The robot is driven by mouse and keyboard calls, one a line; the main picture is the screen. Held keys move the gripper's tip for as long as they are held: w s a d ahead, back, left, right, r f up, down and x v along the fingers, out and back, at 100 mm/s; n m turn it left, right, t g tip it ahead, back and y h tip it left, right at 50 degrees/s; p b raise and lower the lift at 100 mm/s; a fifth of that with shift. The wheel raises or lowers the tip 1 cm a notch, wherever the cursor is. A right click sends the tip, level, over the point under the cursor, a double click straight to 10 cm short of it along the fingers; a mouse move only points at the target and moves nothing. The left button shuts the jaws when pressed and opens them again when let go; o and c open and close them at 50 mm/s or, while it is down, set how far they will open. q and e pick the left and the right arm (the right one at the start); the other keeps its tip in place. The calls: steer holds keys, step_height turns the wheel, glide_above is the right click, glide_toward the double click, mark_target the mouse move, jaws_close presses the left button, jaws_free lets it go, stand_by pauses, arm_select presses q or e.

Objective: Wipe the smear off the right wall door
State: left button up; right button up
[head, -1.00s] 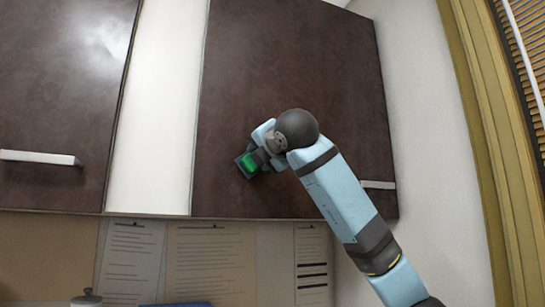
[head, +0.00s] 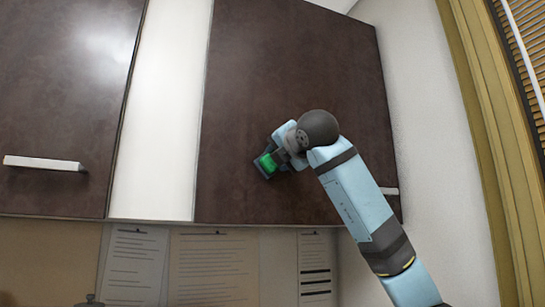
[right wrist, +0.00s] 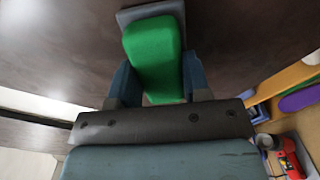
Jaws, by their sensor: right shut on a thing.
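The right wall door (head: 300,70) is a dark brown cabinet door with a pale handle (head: 389,191) at its lower right, partly behind my right arm. My right gripper (head: 275,160) is in front of the door's lower left part. It is shut on a green block with a dark grey pad (head: 267,163); the right wrist view shows the green block (right wrist: 153,60) between the fingers, with the grey pad at its far end, at or very close to the door surface. I cannot make out a smear on the door. My left gripper is not in view.
A second dark door (head: 60,90) with a pale handle (head: 42,163) is at the left, past a white strip (head: 155,110). Paper sheets (head: 213,268) hang below the doors. The right wrist view shows a red item (right wrist: 291,158) and other things below.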

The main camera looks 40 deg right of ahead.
steer(key=s+d, duration=0.1)
steer(key=d, duration=0.6)
steer(key=shift+s+d+b, duration=0.2)
steer(key=shift+s+b, duration=0.15)
steer(key=shift+b, duration=0.1)
steer(key=shift+b+v, duration=1)
steer(key=shift+v, duration=2)
steer(key=shift+f, duration=0.15)
